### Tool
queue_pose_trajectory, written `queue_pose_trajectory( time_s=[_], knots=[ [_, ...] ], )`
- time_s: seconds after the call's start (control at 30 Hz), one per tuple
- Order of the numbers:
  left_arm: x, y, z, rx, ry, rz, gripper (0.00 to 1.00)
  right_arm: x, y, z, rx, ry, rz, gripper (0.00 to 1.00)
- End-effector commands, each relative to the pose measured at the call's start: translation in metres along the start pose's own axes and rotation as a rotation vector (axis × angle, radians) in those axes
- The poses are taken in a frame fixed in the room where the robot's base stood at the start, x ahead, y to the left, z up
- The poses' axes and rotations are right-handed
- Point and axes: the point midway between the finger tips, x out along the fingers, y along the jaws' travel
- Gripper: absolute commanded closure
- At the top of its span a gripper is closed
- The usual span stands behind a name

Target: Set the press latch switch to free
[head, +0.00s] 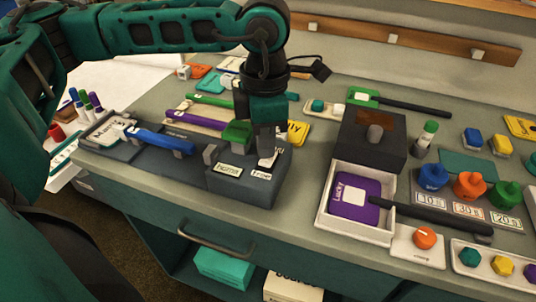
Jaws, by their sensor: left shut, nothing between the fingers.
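The dark grey press unit (222,185) lies along the front left of the counter, with a blue bar (160,140) across its left part. At its right end are two pale labels, a left one (228,170) whose word is hard to read and a right one (261,174) that seems to read "free". A green piece (237,134) stands behind the left label, apparently the latch switch; its exact position is unclear. My left gripper (267,153) is shut and empty, pointing down just right of the green piece and partly hiding the unit. Contact cannot be told. My right gripper is out of view.
Right of the unit stands a white tray (322,222) with a purple card (356,199), below a dark box (372,145). Blue, orange and green weights stand farther right. Marker pens are at far left.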

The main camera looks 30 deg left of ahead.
Motion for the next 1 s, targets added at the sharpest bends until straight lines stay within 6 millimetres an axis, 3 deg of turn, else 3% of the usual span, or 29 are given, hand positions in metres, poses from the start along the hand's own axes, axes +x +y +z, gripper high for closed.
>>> queue_pose_trajectory(
  time_s=[1.0],
  knots=[
    [0.015, 0.000, 0.000, 0.000, 0.000, 0.000, 1.00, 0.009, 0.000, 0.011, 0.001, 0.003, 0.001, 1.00]
  ],
)
